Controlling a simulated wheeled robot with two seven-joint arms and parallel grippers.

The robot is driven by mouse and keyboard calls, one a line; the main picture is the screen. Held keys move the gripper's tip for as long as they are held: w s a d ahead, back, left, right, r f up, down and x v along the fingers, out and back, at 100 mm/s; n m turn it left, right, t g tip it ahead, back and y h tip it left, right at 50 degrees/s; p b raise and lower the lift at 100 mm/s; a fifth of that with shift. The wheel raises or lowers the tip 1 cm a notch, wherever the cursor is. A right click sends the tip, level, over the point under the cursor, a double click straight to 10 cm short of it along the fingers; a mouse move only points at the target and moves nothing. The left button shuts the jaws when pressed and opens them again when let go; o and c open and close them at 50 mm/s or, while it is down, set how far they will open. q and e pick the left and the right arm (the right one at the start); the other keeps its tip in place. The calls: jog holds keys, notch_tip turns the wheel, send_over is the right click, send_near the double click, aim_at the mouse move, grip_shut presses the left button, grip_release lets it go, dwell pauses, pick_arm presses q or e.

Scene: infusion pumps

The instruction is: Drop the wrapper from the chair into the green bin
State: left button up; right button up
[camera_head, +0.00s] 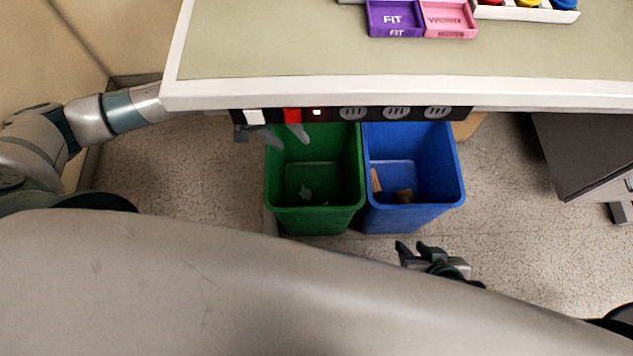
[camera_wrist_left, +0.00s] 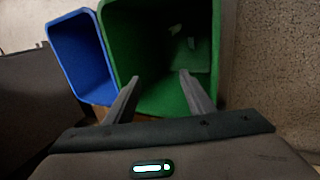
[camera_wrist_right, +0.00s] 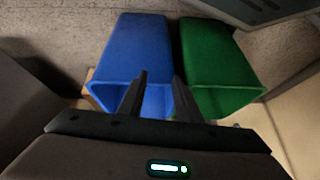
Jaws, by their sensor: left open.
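The green bin (camera_head: 315,222) stands on the floor under the desk's front edge. Small pale crumpled scraps (camera_head: 305,193) lie on its bottom, and they also show in the left wrist view (camera_wrist_left: 190,43). I cannot tell whether one of them is the wrapper. No wrapper shows on a chair. My left gripper (camera_head: 282,138) is open and empty over the far left part of the green bin's mouth, partly hidden by the power strip. Its fingers (camera_wrist_left: 160,77) point into the bin. My right gripper (camera_head: 412,247) is open and empty, in front of the blue bin.
The blue bin (camera_head: 415,217) stands right beside the green one, with brown scraps inside. The desk (camera_head: 300,62) overhangs the bins, with a black power strip (camera_head: 375,113) on its front edge. A dark cabinet (camera_head: 585,150) stands at right. The floor left of the bins is clear.

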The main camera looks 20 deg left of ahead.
pick_arm(q)
jog(key=shift+p+v, duration=2.15)
jog(key=shift+v, duration=0.1)
pick_arm(e)
jog(key=s+d+f+g+h, duration=0.2)
jog(key=s+d+g, duration=0.1)
jog(key=d, duration=0.2)
jog(key=shift+d+f, duration=0.2)
